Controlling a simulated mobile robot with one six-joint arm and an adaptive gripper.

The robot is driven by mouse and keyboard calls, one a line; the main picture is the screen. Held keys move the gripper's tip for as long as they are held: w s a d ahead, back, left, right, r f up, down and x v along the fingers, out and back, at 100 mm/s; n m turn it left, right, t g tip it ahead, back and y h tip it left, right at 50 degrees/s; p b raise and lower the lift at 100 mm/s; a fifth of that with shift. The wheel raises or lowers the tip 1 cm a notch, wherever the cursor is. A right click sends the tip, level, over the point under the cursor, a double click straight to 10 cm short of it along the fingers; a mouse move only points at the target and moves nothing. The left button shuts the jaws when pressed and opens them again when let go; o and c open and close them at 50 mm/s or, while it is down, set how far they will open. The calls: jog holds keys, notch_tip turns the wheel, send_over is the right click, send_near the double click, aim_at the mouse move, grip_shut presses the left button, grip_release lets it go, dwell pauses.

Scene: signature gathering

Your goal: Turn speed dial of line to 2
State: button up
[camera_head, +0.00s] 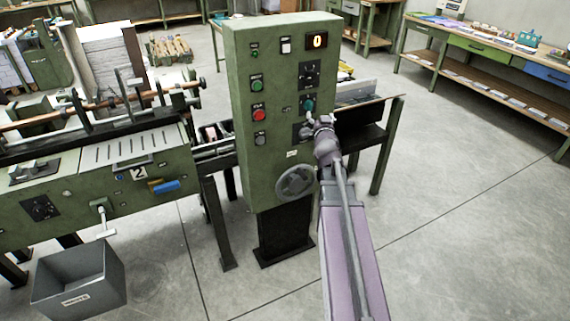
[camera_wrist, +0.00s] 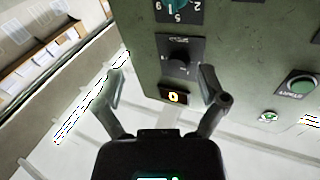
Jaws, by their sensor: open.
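A green control cabinet (camera_head: 262,120) stands upright in the head view, its front facing me. A small display (camera_head: 317,41) near its top right reads 0. Below it is a black dial (camera_head: 309,74), then a teal dial (camera_head: 308,104); I cannot read which is labelled speed. In the wrist view the panel is upside down: the display (camera_wrist: 174,97), the black dial (camera_wrist: 179,52) and part of the numbered teal dial (camera_wrist: 174,5) show. My gripper (camera_wrist: 165,73) is open and empty, its fingers spread either side of the black dial's column in that view. In the head view it partly hides the panel's lower right.
Several push buttons, including a red one (camera_head: 259,115), line the cabinet's left side. A handwheel (camera_head: 295,181) sits low on its front. A machine with a 2 plate (camera_head: 139,173) and a grey bin (camera_head: 78,283) stand left. Floor at right is clear.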

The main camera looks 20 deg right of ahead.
jog(key=s+a+f+g+y+p, duration=0.1)
jog(key=s+a+f+g, duration=0.1)
jog(key=a, duration=0.3)
jog(key=s+a+f+g+y+p, duration=0.1)
jog(key=s+a+f+g+p, duration=0.1)
jog(key=s+a+f+g, duration=0.1)
jog(key=s+a+f+n+g+y+p, duration=0.1)
jog(key=s+a+f+g, duration=0.1)
jog(key=a+f+g, duration=0.3)
jog(key=shift+s+a+f, duration=0.15)
jog(key=shift+a+f, duration=0.2)
jog(key=shift+a, duration=1.25)
jog(key=s+a+f+n+g+y+p, duration=0.1)
jog(key=s+a+n+g+y+p, duration=0.2)
jog(key=s+a+g, duration=0.4)
jog(key=s+a+n+y, duration=0.1)
jog(key=s+a, duration=0.5)
jog(key=a, duration=0.2)
jog(key=shift+f, duration=0.2)
jog(key=shift+c, duration=0.2)
dwell(1.1)
